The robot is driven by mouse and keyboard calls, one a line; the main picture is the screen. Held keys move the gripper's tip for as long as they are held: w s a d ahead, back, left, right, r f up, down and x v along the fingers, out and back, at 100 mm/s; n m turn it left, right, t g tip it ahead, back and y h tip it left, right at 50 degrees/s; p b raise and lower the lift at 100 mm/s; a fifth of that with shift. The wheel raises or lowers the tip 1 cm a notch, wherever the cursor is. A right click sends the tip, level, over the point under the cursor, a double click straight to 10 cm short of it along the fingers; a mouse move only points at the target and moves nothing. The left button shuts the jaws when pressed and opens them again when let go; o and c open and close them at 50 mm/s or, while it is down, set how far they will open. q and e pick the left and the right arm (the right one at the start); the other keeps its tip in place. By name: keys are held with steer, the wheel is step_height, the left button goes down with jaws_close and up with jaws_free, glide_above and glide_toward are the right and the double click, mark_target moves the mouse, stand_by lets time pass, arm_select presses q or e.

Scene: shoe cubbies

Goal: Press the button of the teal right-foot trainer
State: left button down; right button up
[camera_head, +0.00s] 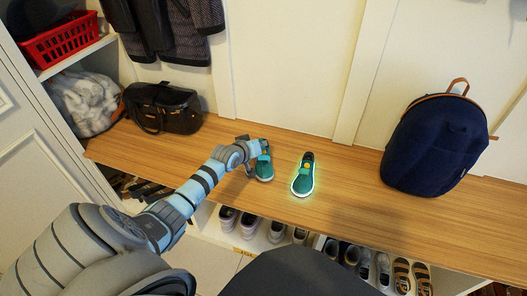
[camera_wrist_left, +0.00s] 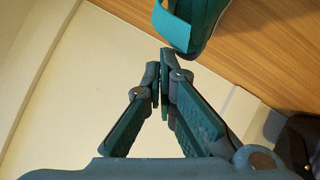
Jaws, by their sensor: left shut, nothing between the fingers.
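Two teal trainers with white soles stand side by side on the wooden bench in the head view. The right-hand one (camera_head: 302,182) has a bright glowing outline and a small orange button (camera_head: 306,166) on top. The left-hand one (camera_head: 264,172) is partly hidden by my left gripper (camera_head: 264,147), which is over its far end. In the left wrist view my left gripper (camera_wrist_left: 166,56) is shut and empty, its tips close to a teal strap (camera_wrist_left: 172,28); contact is unclear. Which trainer is right-foot I cannot tell for sure. My right gripper is not in view.
A black handbag (camera_head: 165,107) is on the bench at left, and a navy backpack (camera_head: 435,145) stands at right. Cubbies with several shoes (camera_head: 275,232) lie below the front edge. The bench (camera_head: 345,187) between trainers and backpack is clear.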

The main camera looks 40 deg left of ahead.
arm_select(q)
steer(key=shift+w+f+b, duration=0.1)
steer(key=shift+f+b, duration=0.25)
steer(key=shift+f, duration=0.1)
steer(key=shift+a+f, duration=0.1)
steer(key=shift+f, duration=0.05)
stand_by(0.3)
steer(key=shift+r+p, duration=0.7)
steer(key=shift+p, duration=0.2)
steer(key=shift+f, duration=0.1)
